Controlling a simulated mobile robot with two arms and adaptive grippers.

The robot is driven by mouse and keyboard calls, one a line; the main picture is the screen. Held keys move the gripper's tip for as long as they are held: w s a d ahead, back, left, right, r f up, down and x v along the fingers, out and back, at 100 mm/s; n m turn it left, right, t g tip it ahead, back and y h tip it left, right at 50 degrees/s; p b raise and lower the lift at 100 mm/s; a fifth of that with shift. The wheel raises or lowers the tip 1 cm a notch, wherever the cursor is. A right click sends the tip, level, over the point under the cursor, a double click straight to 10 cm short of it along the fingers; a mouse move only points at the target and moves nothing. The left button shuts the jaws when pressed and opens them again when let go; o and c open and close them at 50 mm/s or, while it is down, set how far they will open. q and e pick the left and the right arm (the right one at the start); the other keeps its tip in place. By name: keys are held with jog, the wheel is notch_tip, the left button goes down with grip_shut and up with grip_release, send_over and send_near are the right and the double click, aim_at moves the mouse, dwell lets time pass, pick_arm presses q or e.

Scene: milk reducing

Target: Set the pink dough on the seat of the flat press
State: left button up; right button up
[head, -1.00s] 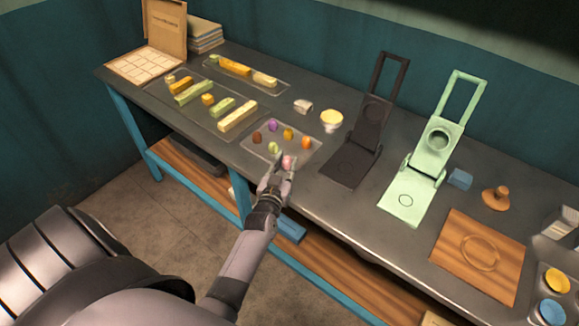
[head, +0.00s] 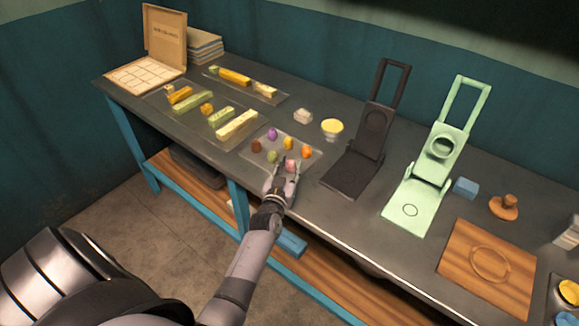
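The pink dough (head: 290,165) is a small ball at the front edge of a clear tray (head: 317,159), partly hidden by my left gripper. My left gripper (head: 284,170) is at the tray's front edge with its fingers spread, close to the pink dough; whether they touch it is unclear. My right gripper is out of view.
Several other dough balls, such as the orange one (head: 307,152), share the tray. A blue block (head: 466,188), a stamp (head: 504,206) and a wooden board (head: 487,266) lie right of the green press.

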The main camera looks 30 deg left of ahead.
pick_arm(q)
jog(key=shift+o, duration=1.3)
jog(key=shift+f+b, duration=0.1)
jog(key=shift+b, duration=0.25)
jog(key=p+v, duration=0.2)
jog(key=v, duration=0.1)
jog(key=r+p+v, duration=0.1)
jog(key=p+v, duration=0.5)
jog(key=v, duration=0.8)
jog(key=shift+s+f+p, duration=0.25)
jog(key=shift+s+p, duration=0.05)
jog(key=shift+p, duration=0.1)
